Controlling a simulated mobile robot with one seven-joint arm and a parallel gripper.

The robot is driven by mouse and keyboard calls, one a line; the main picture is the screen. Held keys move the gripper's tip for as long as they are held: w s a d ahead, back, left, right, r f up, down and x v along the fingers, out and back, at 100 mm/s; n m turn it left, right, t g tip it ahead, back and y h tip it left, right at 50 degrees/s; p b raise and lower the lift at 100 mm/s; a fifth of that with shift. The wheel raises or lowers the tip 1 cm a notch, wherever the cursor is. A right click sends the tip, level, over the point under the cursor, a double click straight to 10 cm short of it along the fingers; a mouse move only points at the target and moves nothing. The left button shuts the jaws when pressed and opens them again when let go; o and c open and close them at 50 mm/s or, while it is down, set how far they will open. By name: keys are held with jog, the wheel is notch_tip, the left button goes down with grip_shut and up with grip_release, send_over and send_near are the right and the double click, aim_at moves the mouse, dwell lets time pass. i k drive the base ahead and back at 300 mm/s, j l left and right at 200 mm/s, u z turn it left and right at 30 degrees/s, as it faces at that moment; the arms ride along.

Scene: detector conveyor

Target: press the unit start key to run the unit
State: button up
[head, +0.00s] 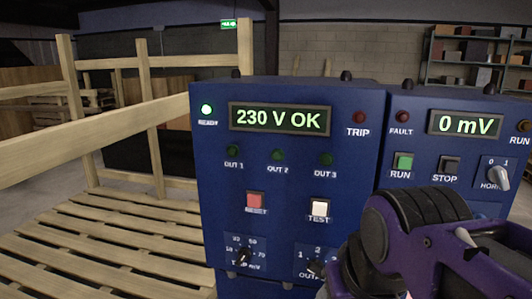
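A blue unit on the right (388,130) has a green key labelled RUN (403,163) and a dark key labelled STOP (449,166). No key in view is labelled start. Its display (464,123) reads 0 mV. The red FAULT lamp (404,117) looks dim, and the RUN lamp (524,126) is amber at the picture's right edge. My purple and black arm fills the lower right, in front of this unit's lower part. The RUN key is uncovered. My gripper's fingertips are not visible, so its opening and contact cannot be seen.
A blue unit to the left (220,190) shows 230 V OK on its display (281,118). It has a red RESET key (256,203), a white TEST key (319,208) and two knobs below. A wooden slatted frame (110,235) stands left; shelving (480,62) stands behind.

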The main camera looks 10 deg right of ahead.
aim_at(403, 162)
jog(key=k+l+z, duration=0.1)
jog(key=z, duration=0.55)
